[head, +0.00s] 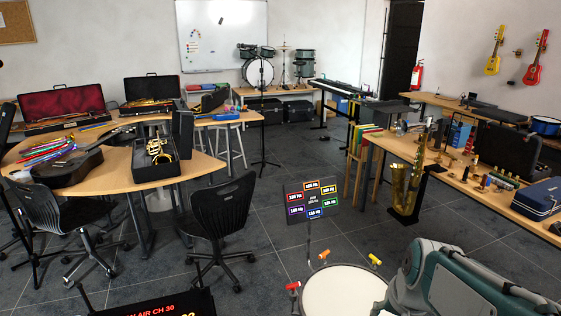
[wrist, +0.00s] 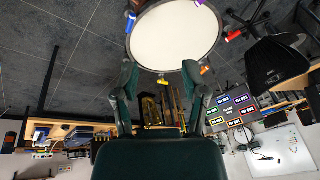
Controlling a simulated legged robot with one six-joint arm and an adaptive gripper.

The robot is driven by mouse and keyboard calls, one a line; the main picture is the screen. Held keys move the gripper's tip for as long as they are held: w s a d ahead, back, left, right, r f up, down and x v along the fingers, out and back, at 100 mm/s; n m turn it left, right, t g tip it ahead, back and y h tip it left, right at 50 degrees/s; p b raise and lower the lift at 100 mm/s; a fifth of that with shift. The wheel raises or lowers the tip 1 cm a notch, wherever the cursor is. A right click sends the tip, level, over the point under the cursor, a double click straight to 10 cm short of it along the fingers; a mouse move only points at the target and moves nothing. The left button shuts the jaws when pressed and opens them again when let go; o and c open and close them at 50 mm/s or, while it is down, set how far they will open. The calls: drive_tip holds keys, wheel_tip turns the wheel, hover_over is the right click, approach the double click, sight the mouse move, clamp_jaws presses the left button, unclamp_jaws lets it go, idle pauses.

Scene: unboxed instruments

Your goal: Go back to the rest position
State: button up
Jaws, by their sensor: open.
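My gripper (wrist: 161,84) is in the wrist view, with its two dark green fingers spread apart and nothing between them. A white round drum top (wrist: 176,35) lies beyond the fingertips in that view. In the head view my arm reaches in from the lower right, beside the same drum top (head: 342,292). My fingertips are not clearly seen in the head view. The wrist picture is turned over, with the room's far wall towards the bottom.
A black office chair (head: 218,215) stands left of the drum. A dark board with coloured labels (head: 312,199) stands behind it. Tables with instruments line the left (head: 85,183) and right (head: 480,190). A saxophone (head: 408,185) stands by the right table. Grey floor is clear in the middle.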

drive_tip(key=s+a+r+n+t, duration=0.1)
drive_tip(key=s+a+r+n, duration=0.1)
drive_tip(key=s, duration=0.3)
drive_tip(key=s+a+r+n+t, duration=0.1)
drive_tip(key=s+a+r+n, duration=0.1)
drive_tip(key=s, duration=0.3)
drive_tip(key=shift+s+a+r+n, duration=0.25)
drive_tip(key=shift+a+r+n, duration=0.2)
drive_tip(key=shift+r, duration=0.15)
